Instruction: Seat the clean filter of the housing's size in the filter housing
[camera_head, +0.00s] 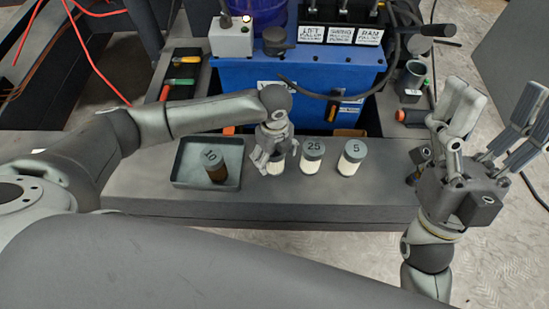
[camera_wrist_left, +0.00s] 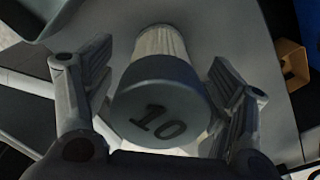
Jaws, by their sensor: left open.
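A white pleated filter with a grey cap marked 10 (camera_wrist_left: 160,105) stands on the bench. My left gripper (camera_head: 274,160) is over it with open fingers on either side; the left wrist view shows gaps beside the cap. To its right stand similar pale filters, one marked 25 (camera_head: 312,158) and one marked 5 (camera_head: 351,158). I cannot clearly pick out the filter housing. My right gripper (camera_head: 487,118) is raised at the right, fingers spread and empty.
A blue machine (camera_head: 235,92) with labelled levers (camera_head: 340,38) and a black hose stands behind the filters. A tool tray (camera_head: 181,75) is at the back left. A dark cup (camera_head: 411,78) stands at the back right. The front bench strip (camera_head: 330,205) is clear.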

